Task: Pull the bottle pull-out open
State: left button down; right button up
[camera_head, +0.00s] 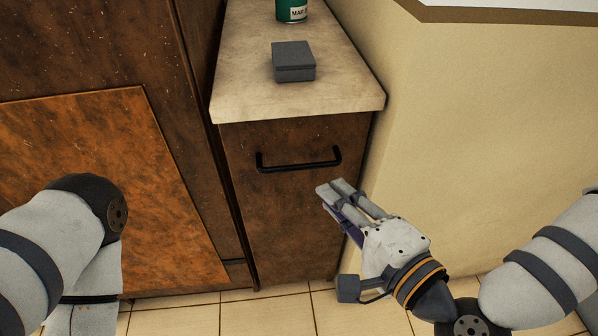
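The bottle pull-out (288,225) is a narrow dark brown wooden front under a short counter. Its front looks flush with the cabinet. A black bar handle (299,165) runs across its upper part. My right gripper (333,188) is in front of the pull-out, just below and right of the handle's right end in the picture. It does not hold the handle. Its fingers lie close together, and I cannot tell whether there is a gap between them. My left arm (60,235) enters from the left; its gripper is outside the picture.
A grey box (293,61) and a green can (291,10) stand on the beige counter (345,93) above. A large brown cabinet panel (110,180) is on the left. A cream wall (480,150) closes off the right side. Tiled floor (262,315) lies below.

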aim_at(301, 169)
jog(key=x, duration=1.1)
jog(key=shift+a+f, duration=0.1)
jog(key=shift+a, duration=0.05)
jog(key=shift+c, duration=0.5)
grip_shut()
